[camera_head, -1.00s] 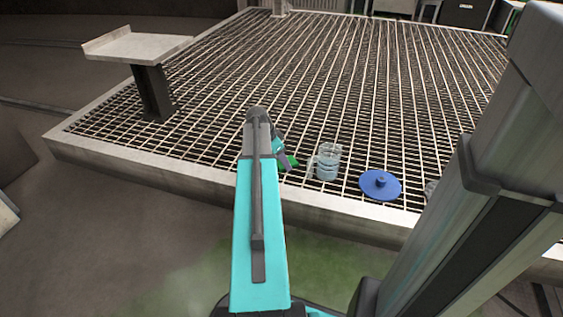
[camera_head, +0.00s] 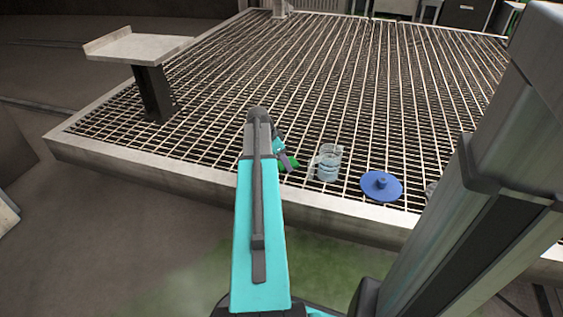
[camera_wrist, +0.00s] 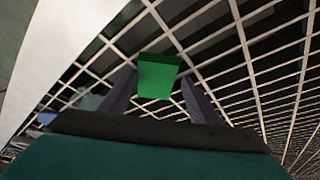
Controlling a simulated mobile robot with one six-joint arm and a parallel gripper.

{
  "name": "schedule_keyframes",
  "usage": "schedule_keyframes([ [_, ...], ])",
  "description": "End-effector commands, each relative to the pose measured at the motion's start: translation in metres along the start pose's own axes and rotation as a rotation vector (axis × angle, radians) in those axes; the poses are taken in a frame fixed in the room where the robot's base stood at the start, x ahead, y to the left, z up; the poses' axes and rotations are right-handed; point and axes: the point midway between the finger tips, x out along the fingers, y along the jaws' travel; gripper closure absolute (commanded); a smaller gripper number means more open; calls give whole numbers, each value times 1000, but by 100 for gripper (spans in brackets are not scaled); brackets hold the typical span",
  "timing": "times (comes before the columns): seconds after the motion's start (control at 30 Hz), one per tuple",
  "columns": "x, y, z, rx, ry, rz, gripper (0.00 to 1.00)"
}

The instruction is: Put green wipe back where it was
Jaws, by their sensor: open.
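The green wipe (camera_head: 288,163) lies low at the grating, just left of the clear jar, partly hidden by my gripper in the head view. In the wrist view the green wipe (camera_wrist: 158,76) shows as a small green block between the two finger ends. My gripper (camera_wrist: 159,84) is open, with a finger on each side of the wipe and dark gaps visible beside it. In the head view my gripper (camera_head: 284,153) is small and partly behind my arm. Whether the wipe rests on the bars or touches a finger, I cannot tell.
A clear jar (camera_head: 328,165) with bluish contents stands close to the right of my gripper. A blue disc with a knob (camera_head: 381,187) lies further right. The grating (camera_head: 330,90) is open behind. A grey raised tray (camera_head: 137,46) stands at the far left.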

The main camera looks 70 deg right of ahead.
Motion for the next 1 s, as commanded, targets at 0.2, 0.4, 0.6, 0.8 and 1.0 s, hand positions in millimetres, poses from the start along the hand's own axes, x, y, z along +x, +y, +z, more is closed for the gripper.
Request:
schedule_keyframes([
  [0.2,-12,6,-1,1,-6,17,34],
  [0.4,-47,4,-2,-1,-3,11,34],
  [0.6,-81,3,-2,-2,-1,9,34],
  [0.8,-109,2,-3,-2,-1,8,34],
  [1.0,-123,2,-2,-2,-1,8,34],
])
